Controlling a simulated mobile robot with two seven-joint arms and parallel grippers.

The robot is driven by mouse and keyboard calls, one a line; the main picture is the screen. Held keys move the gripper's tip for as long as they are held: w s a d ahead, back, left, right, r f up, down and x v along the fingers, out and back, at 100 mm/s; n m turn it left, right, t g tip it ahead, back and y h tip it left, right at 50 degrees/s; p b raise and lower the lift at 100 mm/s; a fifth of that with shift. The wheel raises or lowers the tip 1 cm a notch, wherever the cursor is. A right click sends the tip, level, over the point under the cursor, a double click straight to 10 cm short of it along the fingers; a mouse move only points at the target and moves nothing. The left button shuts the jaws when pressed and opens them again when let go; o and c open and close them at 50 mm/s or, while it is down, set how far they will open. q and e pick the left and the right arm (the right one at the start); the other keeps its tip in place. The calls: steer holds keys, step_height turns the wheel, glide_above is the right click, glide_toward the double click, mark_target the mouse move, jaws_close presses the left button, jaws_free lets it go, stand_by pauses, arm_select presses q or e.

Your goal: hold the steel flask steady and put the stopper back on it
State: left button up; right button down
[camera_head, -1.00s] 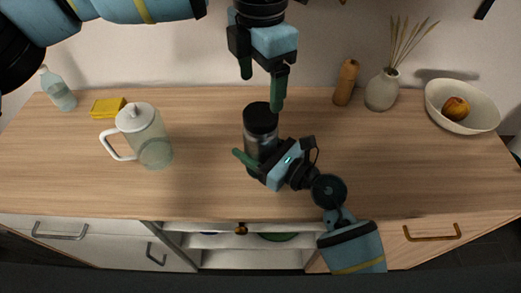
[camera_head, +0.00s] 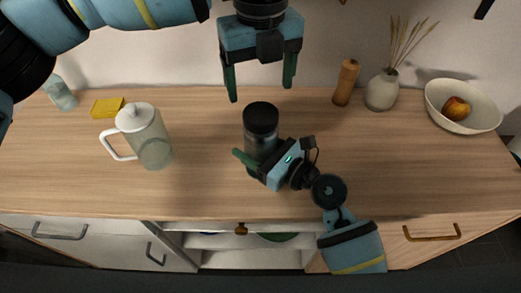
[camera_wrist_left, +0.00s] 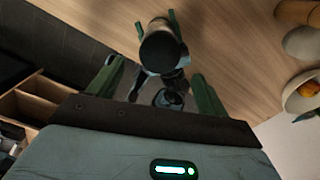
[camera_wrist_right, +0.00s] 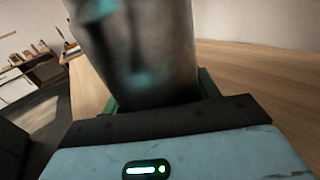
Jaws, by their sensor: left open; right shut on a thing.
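The steel flask (camera_head: 257,150) stands upright on the wooden counter, with the black stopper (camera_head: 261,117) seated on its top. My right gripper (camera_head: 255,165) is shut around the flask's body from the front right; one green finger shows on its left side. In the right wrist view the steel body (camera_wrist_right: 145,45) fills the space between the fingers. My left gripper (camera_head: 260,92) hangs above and behind the stopper, open and empty, with its fingers pointing down. The left wrist view shows the dark stopper (camera_wrist_left: 158,50) ahead of the open fingers, clear of them.
A glass pitcher (camera_head: 150,145) stands to the left, with a yellow sponge (camera_head: 107,107) and a clear bottle (camera_head: 61,96) behind it. A wooden mill (camera_head: 346,84), a vase (camera_head: 382,92) and a bowl (camera_head: 462,117) with fruit stand at the back right. The counter around the flask is clear.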

mark_target(261, 113)
stand_by(0.4)
arm_select(q)
steer(key=shift+f, duration=4.05)
